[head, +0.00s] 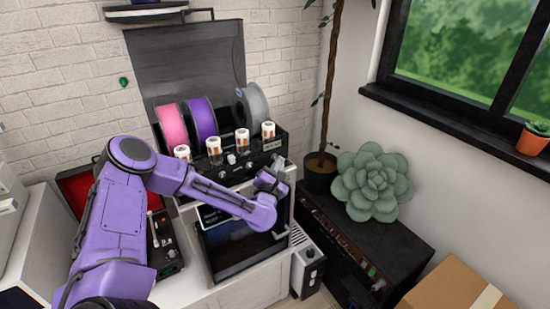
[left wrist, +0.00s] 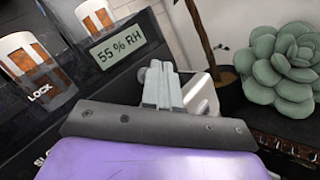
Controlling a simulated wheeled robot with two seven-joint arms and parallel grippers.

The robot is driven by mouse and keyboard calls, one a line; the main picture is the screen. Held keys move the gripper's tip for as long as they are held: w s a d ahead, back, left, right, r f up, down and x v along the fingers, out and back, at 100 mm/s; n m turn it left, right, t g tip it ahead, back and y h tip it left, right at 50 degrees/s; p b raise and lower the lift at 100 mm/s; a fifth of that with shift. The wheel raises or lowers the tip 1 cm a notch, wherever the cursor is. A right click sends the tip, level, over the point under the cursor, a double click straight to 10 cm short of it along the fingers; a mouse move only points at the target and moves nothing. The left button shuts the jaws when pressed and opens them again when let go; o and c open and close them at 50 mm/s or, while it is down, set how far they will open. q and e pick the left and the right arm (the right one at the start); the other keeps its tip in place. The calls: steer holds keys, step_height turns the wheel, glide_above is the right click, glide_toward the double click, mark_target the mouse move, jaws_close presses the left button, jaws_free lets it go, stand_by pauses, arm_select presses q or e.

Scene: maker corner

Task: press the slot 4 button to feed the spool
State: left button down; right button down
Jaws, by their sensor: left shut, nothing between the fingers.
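The black filament box (head: 240,160) stands open on the white cabinet. It holds a pink spool (head: 170,127), a purple spool (head: 202,118) and a grey spool (head: 252,104), with a gap between the purple and grey ones. Several white-and-orange canisters (head: 214,146) line its front. My left gripper (head: 281,165) is shut and empty at the box's right front end. In the left wrist view, its grey fingers (left wrist: 161,82) are together beside the display reading 55 % RH (left wrist: 125,47). The slot 4 button cannot be made out; my gripper and arm cover much of the front. My right gripper is out of view.
A succulent (head: 373,182) sits on a black cabinet (head: 350,235) to the right, beside a potted trunk (head: 318,172). A cardboard box (head: 455,288) is at the lower right. A red-lined case (head: 78,188) lies left, behind my arm. A window is at upper right.

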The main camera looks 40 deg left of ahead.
arm_select(q)
steer(key=shift+w+a+r, duration=0.2)
steer(key=shift+a+r, duration=0.3)
steer(key=shift+r, duration=0.05)
stand_by(0.9)
steer(key=shift+s+d+f+b, duration=0.1)
steer(key=shift+b, duration=0.2)
steer(key=shift+d, duration=0.25)
steer(key=shift+s+d+f+b, duration=0.35)
steer(key=shift+s+d, duration=0.05)
steer(key=d, duration=0.1)
steer(key=s+d+b, duration=0.1)
steer(key=d, duration=0.1)
steer(key=shift+d, duration=0.15)
steer(key=shift+s+f, duration=0.1)
